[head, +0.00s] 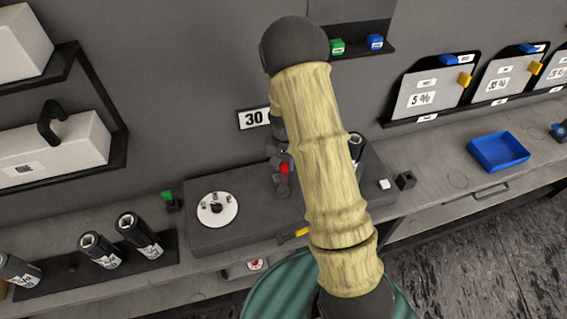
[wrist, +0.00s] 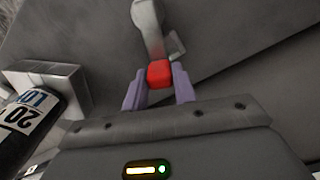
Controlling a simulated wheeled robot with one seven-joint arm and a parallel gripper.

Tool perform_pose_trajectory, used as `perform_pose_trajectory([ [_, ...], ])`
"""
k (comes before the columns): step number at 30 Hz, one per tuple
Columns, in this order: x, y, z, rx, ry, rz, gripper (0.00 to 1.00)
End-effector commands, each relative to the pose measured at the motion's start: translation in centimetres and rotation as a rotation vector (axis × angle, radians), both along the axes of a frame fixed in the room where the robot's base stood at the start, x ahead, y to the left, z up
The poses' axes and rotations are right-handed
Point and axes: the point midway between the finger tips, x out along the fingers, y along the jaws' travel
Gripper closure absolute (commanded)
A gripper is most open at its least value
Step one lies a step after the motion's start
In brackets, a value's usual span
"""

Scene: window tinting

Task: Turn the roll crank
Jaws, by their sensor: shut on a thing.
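The roll crank (wrist: 147,22) is a grey metal arm with a red knob (wrist: 159,74) at its end. In the wrist view my gripper (wrist: 159,88) has its two purple fingers on either side of the red knob, shut on it. In the head view the red knob (head: 284,168) shows just left of my arm, above the dark grey bench unit (head: 240,235). My gripper's fingers are hard to make out there, as my arm covers much of the unit's middle.
A white disc (head: 217,209) lies on the unit's left part. Several black rolls (head: 140,236) stand in a rack at the left. A blue tray (head: 498,151) is on the counter at the right. A "30" sign (head: 253,118) is on the wall behind. A black roll labelled 20 (wrist: 30,120) shows at the wrist view's left.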

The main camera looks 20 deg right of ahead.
Motion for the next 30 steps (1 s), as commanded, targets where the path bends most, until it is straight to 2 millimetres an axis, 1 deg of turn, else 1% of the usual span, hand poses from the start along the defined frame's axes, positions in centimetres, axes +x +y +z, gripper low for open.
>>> perform_pose_trajectory([
  [21, -1.6, -2.4, 0.1, -0.001, -0.001, -0.468, 1.0],
  [30, -1.9, -2.7, 0.1, 0.0, -0.002, -0.552, 1.0],
])
